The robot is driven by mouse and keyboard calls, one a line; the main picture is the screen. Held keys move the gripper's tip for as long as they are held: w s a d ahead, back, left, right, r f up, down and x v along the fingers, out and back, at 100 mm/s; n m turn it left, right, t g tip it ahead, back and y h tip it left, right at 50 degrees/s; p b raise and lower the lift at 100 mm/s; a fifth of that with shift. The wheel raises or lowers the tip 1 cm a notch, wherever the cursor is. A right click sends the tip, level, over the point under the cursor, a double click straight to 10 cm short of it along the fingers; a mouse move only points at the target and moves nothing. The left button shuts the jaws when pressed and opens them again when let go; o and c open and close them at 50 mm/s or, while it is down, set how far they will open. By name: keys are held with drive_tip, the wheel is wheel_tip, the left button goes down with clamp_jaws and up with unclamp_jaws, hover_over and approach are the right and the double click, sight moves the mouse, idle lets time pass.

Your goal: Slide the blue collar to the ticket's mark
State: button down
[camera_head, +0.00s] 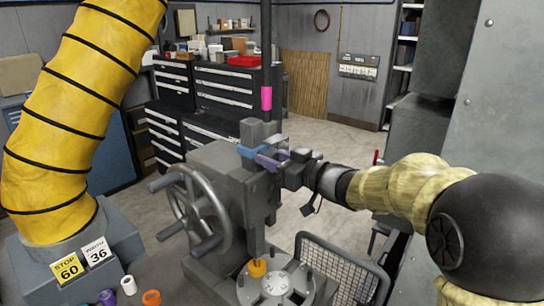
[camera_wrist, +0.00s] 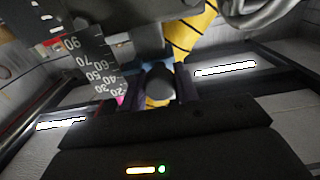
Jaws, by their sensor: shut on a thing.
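The blue collar (camera_head: 248,151) sits around the grey upright bar at the top of the machine. In the wrist view a strip of the blue collar (camera_wrist: 182,66) shows behind a round grey knob. My gripper (camera_head: 272,159), with purple fingers, reaches it from the right. In the wrist view my gripper (camera_wrist: 160,88) is shut with a finger on each side of the knob. A scale (camera_wrist: 92,62) numbered up to 90 stands left of the collar; I cannot tell which number the collar meets. A yellow ticket (camera_head: 67,269) reads STOP 60; a white one (camera_head: 96,252) reads WIDTH 36.
A handwheel (camera_head: 195,211) is on the machine's left side, and a wire guard (camera_head: 340,266) stands at the lower right. A thick yellow hose (camera_head: 80,115) fills the left. A dark pole with a pink band (camera_head: 266,98) rises behind. Small rings lie at the lower left.

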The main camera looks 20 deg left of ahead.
drive_tip(key=shift+f, duration=0.9)
drive_tip(key=c, duration=1.1)
unclamp_jaws()
drive_tip(key=shift+r, duration=0.1)
drive_tip(key=shift+o, duration=0.2)
drive_tip(key=shift+s+d+b, duration=0.1)
drive_tip(key=shift+d+b, duration=0.35)
drive_tip(key=b+v, duration=0.4)
drive_tip(key=v, duration=1.2)
drive_tip(key=shift+d+b, duration=0.2)
drive_tip(key=shift+b, duration=0.2)
